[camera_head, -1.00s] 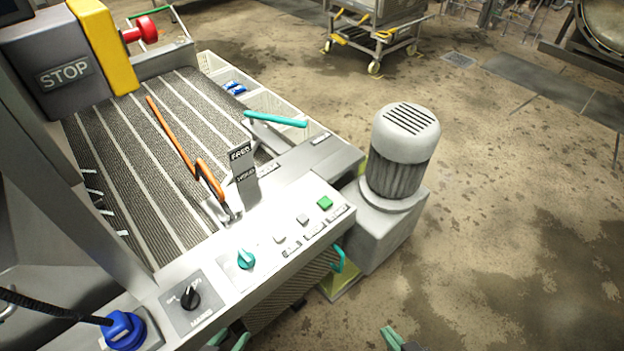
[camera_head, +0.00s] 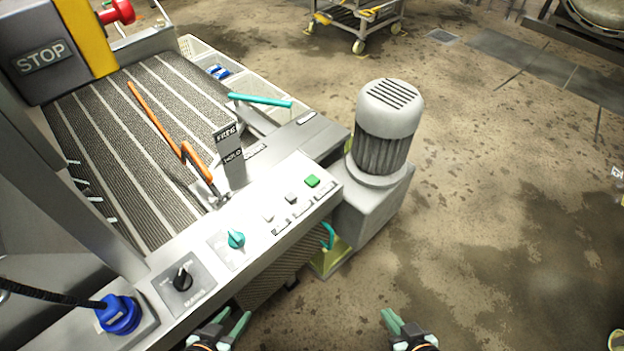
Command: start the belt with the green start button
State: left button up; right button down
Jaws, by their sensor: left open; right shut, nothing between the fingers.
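My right gripper (camera_head: 391,322) is at the bottom edge, right of the panel, over the floor, shut and empty. Neither touches the panel.
A teal knob (camera_head: 236,239), a black mains switch (camera_head: 182,279) and a blue plug (camera_head: 118,314) sit left along the panel. A grey motor (camera_head: 388,125) stands right of it. An orange lever (camera_head: 157,122) and teal handle (camera_head: 260,100) rise behind. Floor at right is clear.

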pick_arm(q)
grip_shut()
jog(key=shift+w, duration=0.1)
dwell(1.3)
